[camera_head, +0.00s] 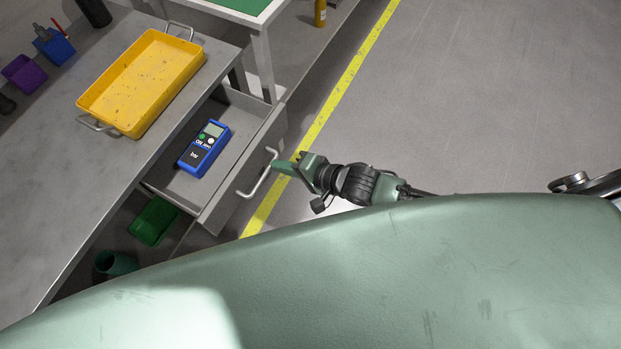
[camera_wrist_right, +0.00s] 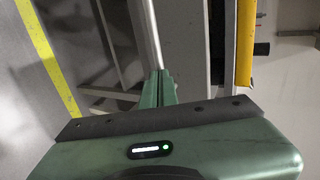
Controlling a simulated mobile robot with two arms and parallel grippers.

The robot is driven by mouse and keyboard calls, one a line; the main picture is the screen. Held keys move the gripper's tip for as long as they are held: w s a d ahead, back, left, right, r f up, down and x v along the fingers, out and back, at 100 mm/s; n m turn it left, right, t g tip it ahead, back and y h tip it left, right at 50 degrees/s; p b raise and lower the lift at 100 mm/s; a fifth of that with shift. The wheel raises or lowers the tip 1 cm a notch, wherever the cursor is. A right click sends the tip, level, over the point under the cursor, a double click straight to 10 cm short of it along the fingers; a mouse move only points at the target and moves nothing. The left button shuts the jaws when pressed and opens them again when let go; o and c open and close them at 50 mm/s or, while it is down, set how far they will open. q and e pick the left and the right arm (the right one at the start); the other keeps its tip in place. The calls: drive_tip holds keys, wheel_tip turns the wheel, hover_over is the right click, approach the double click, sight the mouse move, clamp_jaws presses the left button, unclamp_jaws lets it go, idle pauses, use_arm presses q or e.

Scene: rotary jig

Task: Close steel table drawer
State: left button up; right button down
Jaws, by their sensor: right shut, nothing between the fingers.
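The steel table drawer (camera_head: 245,150) is pulled open from under the grey steel table (camera_head: 60,205) in the head view. A blue meter (camera_head: 204,148) lies inside it. The drawer has a bar handle (camera_head: 262,174) on its front, and the handle also shows as a pale bar in the right wrist view (camera_wrist_right: 149,35). My right gripper (camera_head: 276,166) is shut and empty, with its fingertips at the handle; I cannot tell whether they touch it. The fingers also show in the right wrist view (camera_wrist_right: 157,85). My left gripper is not in view.
A yellow tray (camera_head: 187,75) with metal handles stands on the table. Blue and purple bins (camera_head: 25,73) sit at the back left. A green bin (camera_head: 153,221) and green cup (camera_head: 116,263) are below the drawer. The floor (camera_head: 470,90) to the right is clear.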

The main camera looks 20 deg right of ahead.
sight(212, 135)
drive_tip(key=w+a+b, duration=0.5)
drive_tip(key=w+a, duration=0.8)
drive_tip(key=shift+w+a+f, duration=0.1)
drive_tip(key=shift+w+a, duration=0.15)
drive_tip(key=shift+a, duration=0.05)
drive_tip(key=shift+w+a, duration=0.25)
drive_tip(key=shift+w, duration=0.05)
drive_tip(key=shift+r, duration=0.2)
drive_tip(key=shift+r, duration=0.1)
